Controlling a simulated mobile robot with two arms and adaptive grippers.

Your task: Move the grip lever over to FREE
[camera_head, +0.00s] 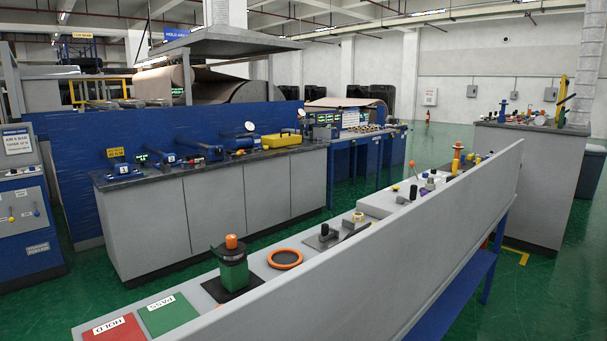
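I cannot pick out the grip lever for certain, and no FREE mark is readable. Small knobbed levers, one yellow (11,217) and one blue (36,211), stand on the blue and grey cabinet at the far left. A thin stick with an orange tip (412,166) rises from the near grey bench, well along it. A green block device with an orange knob (233,270) stands upright on a black plate on that bench. Neither of my grippers is in view.
The near grey bench (400,260) runs diagonally, its high side panel towards me. It carries a red HOLD pad (115,329), a green PASS pad (168,314) and an orange ring (285,259). A long counter (215,200) with blue devices stands behind. Green floor is open between them.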

